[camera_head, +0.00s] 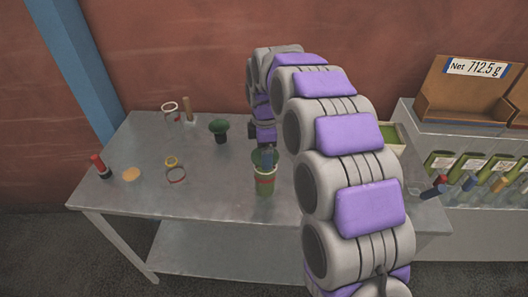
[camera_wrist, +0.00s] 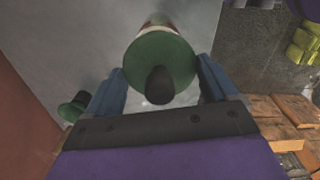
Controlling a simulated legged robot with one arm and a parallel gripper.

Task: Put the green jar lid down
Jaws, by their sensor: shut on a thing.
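The green jar lid (camera_wrist: 150,57) is a round green disc with a dark knob, seen face-on in the wrist view. My gripper (camera_wrist: 160,76) has its blue fingers on either side of the lid and is shut on it. The jar (camera_wrist: 157,20) also shows beyond the lid in the wrist view.
A dark green mushroom-shaped thing (camera_head: 219,129) stands behind and left of the jar.

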